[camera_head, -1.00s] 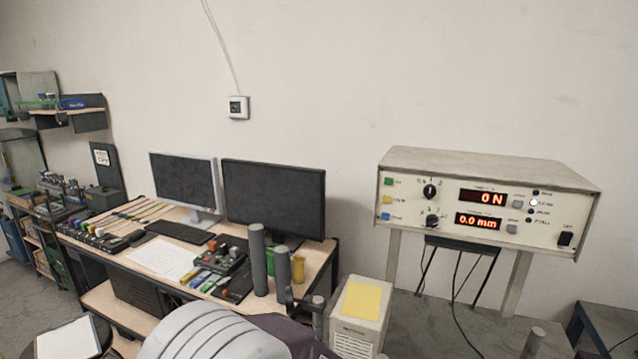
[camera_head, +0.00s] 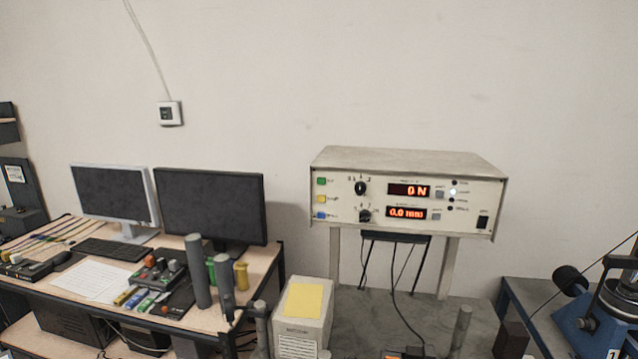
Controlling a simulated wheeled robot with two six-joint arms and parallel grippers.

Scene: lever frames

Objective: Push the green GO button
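The control box (camera_head: 406,163) is a cream-coloured unit on a stand against the wall, right of centre in the head view. Its green button (camera_head: 321,181) is at the upper left of the front panel, above a yellow button (camera_head: 321,198) and a blue button (camera_head: 320,215). The lettering beside the buttons is too small to read. Two lit red displays on the panel read 0 N and 0.0 mm. Neither of my grippers shows in this view, and nothing covers the green button.
A desk with two dark monitors (camera_head: 210,205) and a keyboard (camera_head: 112,249) stands at left. Grey cylinders (camera_head: 198,270) rise at its right end. A white box with a yellow sheet (camera_head: 303,301) is below the control box. Blue equipment (camera_head: 590,325) stands at lower right.

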